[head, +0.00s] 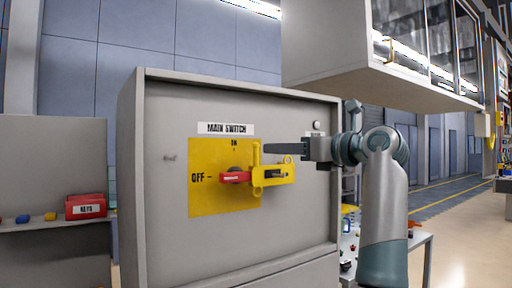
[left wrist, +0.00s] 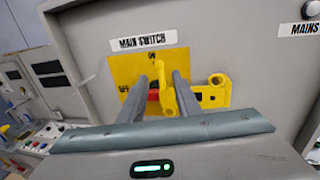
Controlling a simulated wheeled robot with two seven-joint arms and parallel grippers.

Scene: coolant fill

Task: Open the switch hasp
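The yellow switch hasp (head: 261,188) sits at the right edge of the yellow switch plate (head: 205,155) on a grey cabinet front. Its upright bar stands beside the red switch handle (head: 235,177), which points left to OFF. My left gripper (head: 266,148) reaches in from the right, close to the top of the hasp's bar. In the left wrist view its two fingers (left wrist: 168,72) are apart, and the yellow hasp (left wrist: 169,97) shows between and just right of them. I cannot tell whether they touch it. The fingers partly hide the red handle. My right gripper is not in view.
The grey cabinet (head: 300,235) fills the middle. A grey-white overhead cabinet (head: 340,62) hangs above my left arm. A table (head: 420,241) with small items stands at right.

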